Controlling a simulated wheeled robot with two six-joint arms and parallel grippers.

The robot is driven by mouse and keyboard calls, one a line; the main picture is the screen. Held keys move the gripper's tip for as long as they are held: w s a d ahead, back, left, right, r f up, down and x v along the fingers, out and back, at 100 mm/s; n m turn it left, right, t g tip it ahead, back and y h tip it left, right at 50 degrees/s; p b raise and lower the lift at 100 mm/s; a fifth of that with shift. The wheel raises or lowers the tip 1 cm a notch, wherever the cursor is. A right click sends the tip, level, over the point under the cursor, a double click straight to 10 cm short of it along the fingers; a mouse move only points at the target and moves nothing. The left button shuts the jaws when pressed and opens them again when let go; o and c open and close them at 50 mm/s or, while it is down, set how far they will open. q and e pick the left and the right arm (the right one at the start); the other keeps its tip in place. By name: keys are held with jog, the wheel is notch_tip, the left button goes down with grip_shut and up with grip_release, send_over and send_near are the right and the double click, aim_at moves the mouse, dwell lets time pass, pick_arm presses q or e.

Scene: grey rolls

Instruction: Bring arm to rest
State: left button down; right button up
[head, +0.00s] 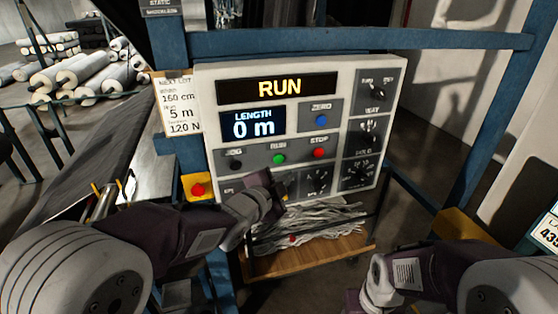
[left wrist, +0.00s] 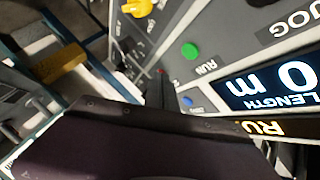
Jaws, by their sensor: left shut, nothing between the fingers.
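My left arm (head: 180,235) reaches in from the left, and its dark gripper (head: 268,188) is shut and empty in front of the lower part of the control panel (head: 215,90). It is just below the green RUN button (head: 279,159) and covers part of the lower controls. In the left wrist view the green button (left wrist: 190,51) and a yellow knob (left wrist: 137,7) show close by. My right arm (head: 425,280) is low at the right. Its dark gripper end (head: 352,302) is cut by the bottom edge, so its jaws cannot be made out.
The panel's upper display (head: 279,88) reads RUN and the length display (head: 253,123) reads 0 m. A red STOP button (head: 318,153) and a blue ZERO button (head: 321,120) are on it. Blue frame posts (head: 495,120) stand around. A wooden shelf (head: 315,258) holds pale strands.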

pick_arm(q)
jog(key=s+a+f+n+g+y+b, duration=0.1)
jog(key=s+a+f+n+g+y, duration=0.2)
jog(key=a+f, duration=0.5)
jog(key=s+a+f+n+g+y, duration=0.2)
jog(key=s+a+f+n+y, duration=0.15)
jog(key=a+f+n, duration=0.35)
jog(key=s+a+f+n+g, duration=0.1)
jog(key=s+f+n+g, duration=0.2)
jog(key=s, duration=0.6)
jog(key=s+a+f+n+g, duration=0.1)
jog(key=s+f+n+g, duration=0.3)
jog(key=s+f, duration=0.2)
jog(key=s, duration=0.2)
jog(key=shift+s+a+g, duration=0.25)
jog(key=shift+s+g, duration=0.05)
jog(key=shift+s, duration=0.1)
